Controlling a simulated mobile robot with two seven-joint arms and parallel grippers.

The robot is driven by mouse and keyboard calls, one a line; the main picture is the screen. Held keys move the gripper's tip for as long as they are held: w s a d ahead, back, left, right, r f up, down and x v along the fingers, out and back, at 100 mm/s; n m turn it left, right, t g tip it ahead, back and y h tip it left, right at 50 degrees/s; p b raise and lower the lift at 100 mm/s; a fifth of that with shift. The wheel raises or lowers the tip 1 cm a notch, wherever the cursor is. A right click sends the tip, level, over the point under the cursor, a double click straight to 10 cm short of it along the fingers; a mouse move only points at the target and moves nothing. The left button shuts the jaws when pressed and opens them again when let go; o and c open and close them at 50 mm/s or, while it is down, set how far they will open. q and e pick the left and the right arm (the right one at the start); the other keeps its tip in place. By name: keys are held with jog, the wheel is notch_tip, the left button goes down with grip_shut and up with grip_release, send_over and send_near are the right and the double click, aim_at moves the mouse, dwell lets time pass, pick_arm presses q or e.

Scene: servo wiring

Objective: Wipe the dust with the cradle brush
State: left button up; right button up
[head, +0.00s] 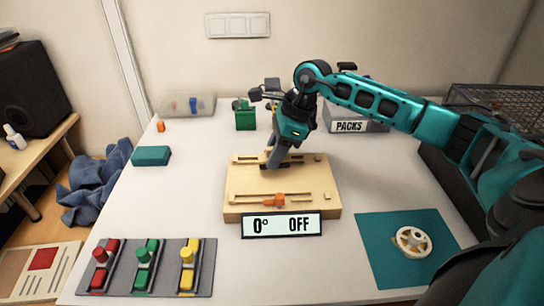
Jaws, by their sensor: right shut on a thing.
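My right gripper (273,161) reaches down over the back part of the wooden board (236,212). It is shut on a small dark thing at the board's surface, which looks like the cradle brush; the fingers hide most of it. I cannot tell dust apart on the board at this size. The board has slots, and an orange piece (274,200) sits in the front one. A sign reading "0° OFF" (282,225) stands at the board's front edge. My left gripper is not in view.
A grey panel with red, green and yellow levers (147,268) lies front left. A white wheel (412,242) lies on a teal mat (375,262) front right. A teal block (151,156), a green box (245,120) and a "PACKS" bin (350,127) stand farther back.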

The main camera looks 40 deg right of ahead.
jog(key=shift+r, duration=0.65)
notch_tip(320, 180, up, 2)
jog(key=shift+r+p, duration=0.15)
jog(key=shift+p, duration=0.8)
jog(key=shift+r, duration=0.45)
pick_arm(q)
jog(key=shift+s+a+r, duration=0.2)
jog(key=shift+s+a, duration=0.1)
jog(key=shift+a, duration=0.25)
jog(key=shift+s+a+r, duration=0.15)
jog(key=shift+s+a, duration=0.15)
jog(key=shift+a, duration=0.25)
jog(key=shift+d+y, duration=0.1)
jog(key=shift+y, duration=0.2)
